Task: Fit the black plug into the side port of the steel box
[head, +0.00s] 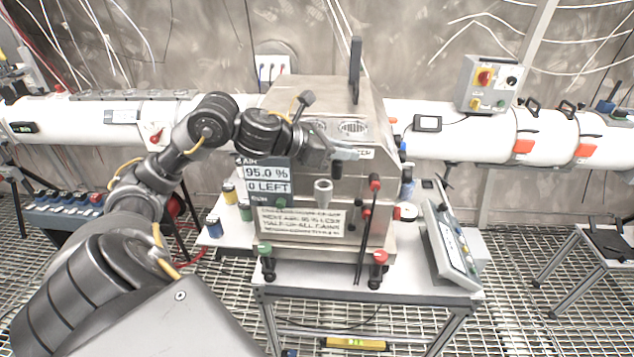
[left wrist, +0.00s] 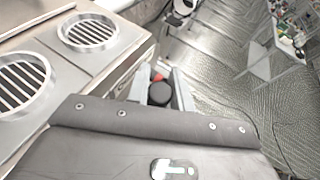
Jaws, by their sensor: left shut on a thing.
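The steel box (head: 312,98) stands on a small table in the middle of the head view, with round vents in its sloped top. My left gripper (head: 350,156) reaches in from the left to the front of the box, near its upper right. In the left wrist view, my left gripper's fingers (left wrist: 161,90) are shut on the black plug (left wrist: 160,94), whose round dark end shows between them. The vented steel top (left wrist: 80,60) lies to their left. I cannot make out the side port. My right gripper is not in view.
Red-topped rods (head: 367,212) stand at the box's front right. A tilted control panel (head: 447,240) sits right of the box. Small jars (head: 229,193) stand to its left. A white pipe (head: 460,140) runs behind. A second table (head: 590,237) is at far right.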

